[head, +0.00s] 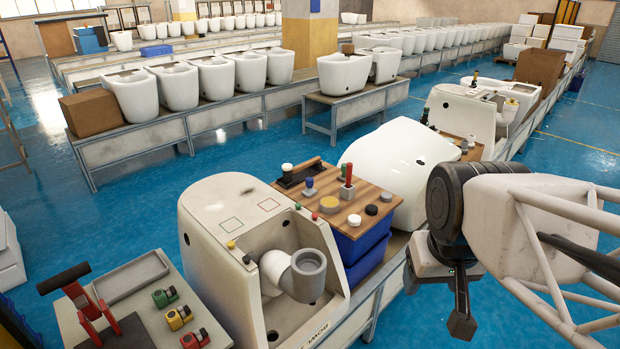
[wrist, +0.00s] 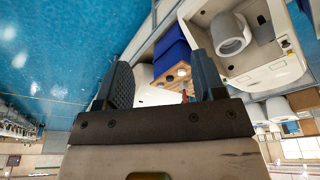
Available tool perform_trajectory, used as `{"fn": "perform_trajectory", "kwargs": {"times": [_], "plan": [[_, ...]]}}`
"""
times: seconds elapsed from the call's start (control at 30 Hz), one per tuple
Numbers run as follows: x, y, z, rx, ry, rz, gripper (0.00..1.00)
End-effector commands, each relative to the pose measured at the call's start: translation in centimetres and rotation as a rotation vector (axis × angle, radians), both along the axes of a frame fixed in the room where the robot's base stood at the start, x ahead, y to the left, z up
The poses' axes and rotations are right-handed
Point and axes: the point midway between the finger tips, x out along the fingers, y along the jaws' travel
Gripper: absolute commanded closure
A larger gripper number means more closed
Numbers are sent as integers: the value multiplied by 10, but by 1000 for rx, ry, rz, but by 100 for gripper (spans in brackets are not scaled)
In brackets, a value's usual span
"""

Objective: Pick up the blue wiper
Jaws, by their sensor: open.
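A small tool with a blue knob (head: 309,184) on a grey base stands on the wooden board (head: 333,222); it looks like the blue wiper. A similar tool with a taller red handle (head: 348,176) stands to its right. My gripper (head: 440,287) is open and empty, over the floor side of the conveyor, to the right of the board and apart from it. In the wrist view my gripper's two fingers (wrist: 162,82) stand wide apart. The wooden board (wrist: 174,80) shows small between them. I cannot make out the blue wiper there.
The board rests on blue bins (head: 362,248). A white toilet (head: 232,215) with a grey pipe elbow (head: 308,272) stands in front, and a white shell (head: 400,160) behind. Black, yellow and white round pieces share the board. A side table (head: 150,300) holds other tools.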

Motion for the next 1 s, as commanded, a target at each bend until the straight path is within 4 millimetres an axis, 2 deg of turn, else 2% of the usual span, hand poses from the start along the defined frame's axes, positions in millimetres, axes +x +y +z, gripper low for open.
{"fn": "perform_trajectory", "kwargs": {"times": [0.27, 0.6, 1.0], "plan": [[53, 6, 18, -21, 21, 116, 37], [136, 17, 38, -54, 48, 298, 37], [238, 35, 43, -86, 78, 514, 37]]}}
